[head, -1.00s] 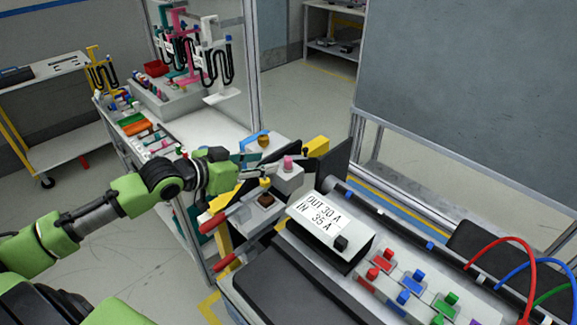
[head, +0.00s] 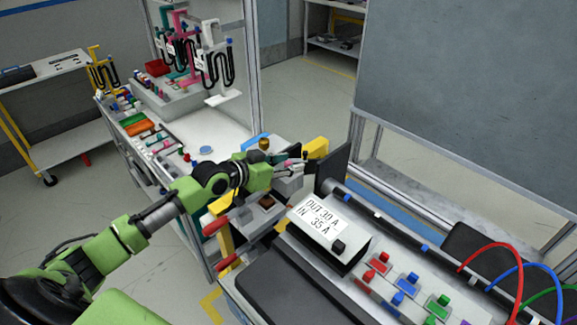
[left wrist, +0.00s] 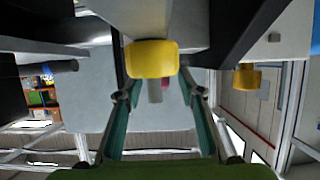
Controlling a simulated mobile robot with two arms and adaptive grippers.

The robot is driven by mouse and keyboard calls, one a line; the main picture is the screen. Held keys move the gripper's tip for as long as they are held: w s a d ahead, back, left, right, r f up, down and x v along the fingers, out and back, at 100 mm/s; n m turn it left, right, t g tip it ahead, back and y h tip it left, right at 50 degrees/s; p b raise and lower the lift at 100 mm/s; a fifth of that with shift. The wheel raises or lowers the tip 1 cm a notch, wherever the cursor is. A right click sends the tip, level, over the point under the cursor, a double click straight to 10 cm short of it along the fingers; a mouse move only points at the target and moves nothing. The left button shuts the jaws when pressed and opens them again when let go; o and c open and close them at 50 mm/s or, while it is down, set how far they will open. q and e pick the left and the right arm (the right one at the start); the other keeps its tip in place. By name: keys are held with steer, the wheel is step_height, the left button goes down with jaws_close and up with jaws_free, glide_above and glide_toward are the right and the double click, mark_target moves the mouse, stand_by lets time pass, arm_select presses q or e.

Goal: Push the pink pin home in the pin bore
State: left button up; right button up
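My left gripper (head: 290,167) reaches in from the left to the grey block (head: 287,186) on the near bench. The pink pin stands at the top of this block and is now largely hidden by the fingers in the head view. In the left wrist view, the two teal fingers (left wrist: 158,94) are apart, with a small pink patch (left wrist: 165,83), likely the pin, between them. I see no contact between fingers and pin. The bore is hidden, so the pin's depth cannot be told. My right gripper is not in view.
A yellow block (head: 316,148) and a dark upright panel (head: 333,168) stand just beyond the gripper. A white box with a label (head: 316,222) is to the right. Red handles (head: 216,227) stick out below my arm. A cluttered side table (head: 225,132) lies behind.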

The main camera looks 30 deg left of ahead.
arm_select(q)
steer(key=shift+w, duration=0.15)
jaws_close()
steer(key=shift+r, duration=0.1)
